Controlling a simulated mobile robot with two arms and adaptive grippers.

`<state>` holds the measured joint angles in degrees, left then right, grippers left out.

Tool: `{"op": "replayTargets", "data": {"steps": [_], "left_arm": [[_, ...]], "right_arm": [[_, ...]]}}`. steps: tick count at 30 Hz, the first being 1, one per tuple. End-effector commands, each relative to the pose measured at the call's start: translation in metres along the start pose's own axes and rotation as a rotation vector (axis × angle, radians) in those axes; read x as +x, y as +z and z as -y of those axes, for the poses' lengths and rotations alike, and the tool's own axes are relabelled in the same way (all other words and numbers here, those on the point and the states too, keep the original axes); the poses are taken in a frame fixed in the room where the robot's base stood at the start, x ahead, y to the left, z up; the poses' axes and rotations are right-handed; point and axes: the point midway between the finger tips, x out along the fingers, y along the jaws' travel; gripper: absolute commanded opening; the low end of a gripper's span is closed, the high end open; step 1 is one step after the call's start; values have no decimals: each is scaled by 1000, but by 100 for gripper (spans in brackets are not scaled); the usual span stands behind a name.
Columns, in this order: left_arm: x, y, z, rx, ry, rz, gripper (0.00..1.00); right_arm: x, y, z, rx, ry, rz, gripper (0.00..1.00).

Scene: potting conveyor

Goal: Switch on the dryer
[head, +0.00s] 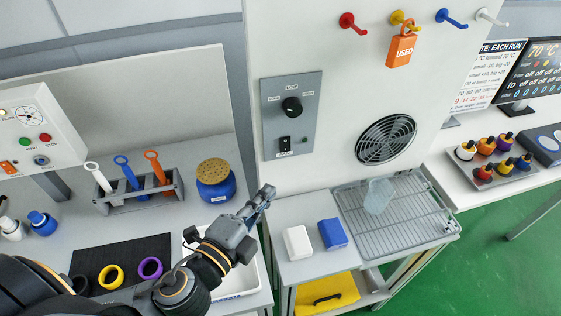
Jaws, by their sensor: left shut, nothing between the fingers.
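The dryer's grey control panel (307,124) is on the white upright wall. It carries a black round knob (291,106) with LOW printed above it. Below the knob is a small black rocker switch (284,142) marked FAN; its position is too small to tell. A round black vent grille (386,139) is to the right of the panel. My left gripper (267,191) is shut and empty, below the panel and apart from the switch. My right gripper is not in view.
A wire rack (408,234) with a translucent item (379,195) is below the vent. A white block (298,242) and blue block (332,233) lie beside it. A blue jar (215,187) stands just left of my gripper. Colored hooks (451,17) hold an orange USED tag (400,50).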

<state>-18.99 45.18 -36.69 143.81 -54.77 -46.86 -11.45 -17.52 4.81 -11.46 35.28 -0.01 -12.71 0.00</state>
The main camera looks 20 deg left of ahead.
Motion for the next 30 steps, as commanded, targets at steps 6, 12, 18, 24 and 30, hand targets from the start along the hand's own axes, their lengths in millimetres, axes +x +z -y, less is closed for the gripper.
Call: {"op": "replayTargets", "data": {"steps": [6,12,18,24,30], "left_arm": [[25,0,-3,-2,-6,-1,0],[57,0,4,1,-2,0,0],[90,8,3,6,2,1,0],[105,24,0,3,3,-1,0],[109,28,0,0,2,-2,0]], "right_arm": [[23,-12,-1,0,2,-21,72],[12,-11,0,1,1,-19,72],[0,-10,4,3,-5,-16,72],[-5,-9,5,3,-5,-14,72],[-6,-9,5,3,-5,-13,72]]}}
